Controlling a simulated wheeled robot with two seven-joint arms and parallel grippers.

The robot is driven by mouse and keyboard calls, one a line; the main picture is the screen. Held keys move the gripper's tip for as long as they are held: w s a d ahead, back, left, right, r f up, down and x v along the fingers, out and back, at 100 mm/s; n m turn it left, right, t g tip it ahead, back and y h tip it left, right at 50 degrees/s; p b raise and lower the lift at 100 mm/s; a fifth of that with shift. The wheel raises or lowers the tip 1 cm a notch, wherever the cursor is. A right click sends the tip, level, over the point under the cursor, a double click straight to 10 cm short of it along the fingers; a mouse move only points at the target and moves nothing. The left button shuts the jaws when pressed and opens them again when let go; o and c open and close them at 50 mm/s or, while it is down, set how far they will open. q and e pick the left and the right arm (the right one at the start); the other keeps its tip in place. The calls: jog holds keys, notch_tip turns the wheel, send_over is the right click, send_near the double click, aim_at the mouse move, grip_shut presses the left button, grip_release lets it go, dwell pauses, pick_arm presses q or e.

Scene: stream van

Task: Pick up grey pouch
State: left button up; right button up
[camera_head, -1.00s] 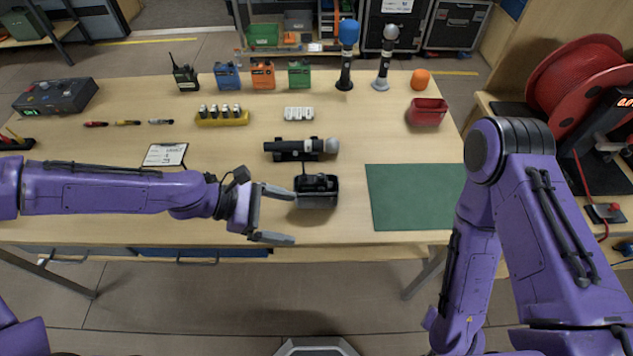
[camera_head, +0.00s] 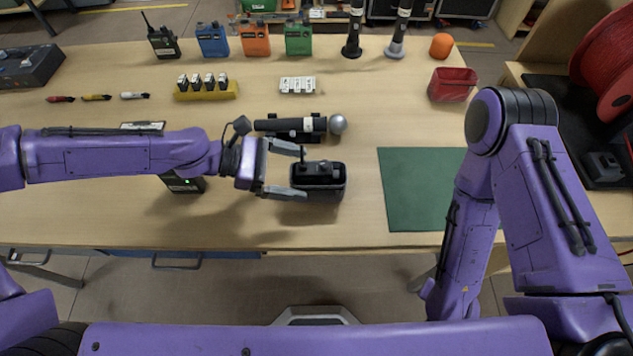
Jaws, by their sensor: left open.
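The grey pouch (camera_head: 333,195) is a dark, open-topped holder with black items inside. It stands on the wooden table near the front edge, left of the green mat. My left gripper (camera_head: 299,171) reaches in from the left and is open. Its fingers point right, and the near fingertip overlaps the pouch's left side in the picture. I cannot tell whether it touches. My right arm is folded at the right; its gripper is out of view.
A black microphone (camera_head: 290,126) lies in a cradle just behind the pouch. The green mat (camera_head: 410,190) is clear. A dark device with a green light (camera_head: 187,182) stands partly under my left arm. A red bin (camera_head: 452,85) and several radios stand further back.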

aim_at(314, 175)
pick_arm(q)
jog(key=x, duration=0.5)
jog(key=shift+r, duration=0.15)
jog(key=shift+s, duration=0.1)
jog(key=c, duration=1)
jog(key=shift+r, duration=0.1)
jog(key=shift+c, duration=0.3)
jog(key=shift+r, duration=0.1)
